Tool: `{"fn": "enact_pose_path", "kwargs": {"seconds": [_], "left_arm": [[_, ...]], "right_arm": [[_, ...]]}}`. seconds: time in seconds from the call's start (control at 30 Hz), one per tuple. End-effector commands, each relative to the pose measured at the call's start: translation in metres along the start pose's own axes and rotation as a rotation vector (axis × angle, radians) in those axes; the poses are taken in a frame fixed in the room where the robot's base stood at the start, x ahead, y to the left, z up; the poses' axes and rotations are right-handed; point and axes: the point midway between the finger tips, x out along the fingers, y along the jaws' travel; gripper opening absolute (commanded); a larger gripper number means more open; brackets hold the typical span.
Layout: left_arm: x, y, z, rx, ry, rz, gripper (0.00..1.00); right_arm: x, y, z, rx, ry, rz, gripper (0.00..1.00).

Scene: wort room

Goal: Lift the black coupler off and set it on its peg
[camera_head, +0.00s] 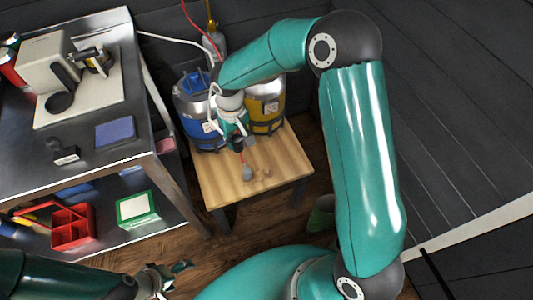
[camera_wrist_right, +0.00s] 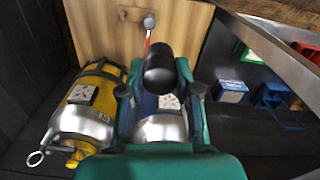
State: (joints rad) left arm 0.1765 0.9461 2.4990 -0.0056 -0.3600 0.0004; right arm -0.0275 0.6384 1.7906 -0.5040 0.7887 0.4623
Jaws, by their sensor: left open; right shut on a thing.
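My right gripper (camera_head: 236,128) is in front of the blue keg (camera_head: 190,108), above the wooden table (camera_head: 280,165). In the right wrist view its fingers (camera_wrist_right: 160,92) are shut on the black coupler (camera_wrist_right: 160,72), a dark rounded cylinder pointing toward the table. A thin red piece shows between the coupler and a small grey knob (camera_wrist_right: 149,20). In the head view the coupler (camera_head: 238,146) is mostly hidden by the gripper. I cannot tell whether it touches a keg, and I cannot make out the peg for certain. My left gripper (camera_head: 170,278) is open and empty, low at the left.
A yellow keg (camera_head: 265,105) stands beside the blue one at the table's back. A steel shelf (camera_head: 100,165) at the left holds a beige machine (camera_head: 45,65), a blue box, a red caddy (camera_head: 72,228) and a green-white box (camera_head: 137,208). The table's front part is largely clear.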

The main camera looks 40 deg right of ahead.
Motion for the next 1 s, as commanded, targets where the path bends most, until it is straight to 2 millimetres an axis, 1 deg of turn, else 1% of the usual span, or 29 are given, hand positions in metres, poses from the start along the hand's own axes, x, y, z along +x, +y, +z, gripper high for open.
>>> {"fn": "enact_pose_path", "kwargs": {"seconds": [0.03,0.17,0.3,0.4,0.5,0.6,0.7,0.83,1.0], "left_arm": [[0.018,-0.006,0.0,0.0,0.0,0.0,0.83],[0.053,-0.019,0.0,0.0,-0.001,0.0,0.83],[0.098,-0.035,0.0,0.0,-0.001,0.0,0.83],[0.127,-0.046,-0.001,0.0,-0.001,0.0,0.83],[0.153,-0.055,-0.001,0.0,-0.001,0.0,0.83],[0.172,-0.062,-0.001,0.0,0.0,0.0,0.83],[0.184,-0.066,-0.001,0.0,0.0,0.0,0.83],[0.191,-0.069,-0.001,0.0,0.0,0.0,0.83],[0.194,-0.07,-0.001,0.0,0.0,0.0,0.83]], "right_arm": [[0.019,0.005,-0.001,0.036,-0.001,0.0,0.0],[0.056,0.021,-0.006,0.175,-0.001,-0.001,0.0],[0.102,0.045,-0.011,0.372,-0.001,-0.002,0.0],[0.132,0.063,-0.013,0.517,-0.001,-0.001,0.0],[0.158,0.079,-0.016,0.648,0.0,-0.001,0.0],[0.177,0.091,-0.017,0.754,0.001,-0.001,0.0],[0.19,0.101,-0.018,0.832,0.001,0.0,0.0],[0.197,0.107,-0.018,0.887,0.0,0.0,0.0],[0.202,0.109,-0.018,0.904,-0.001,0.0,0.0]]}}
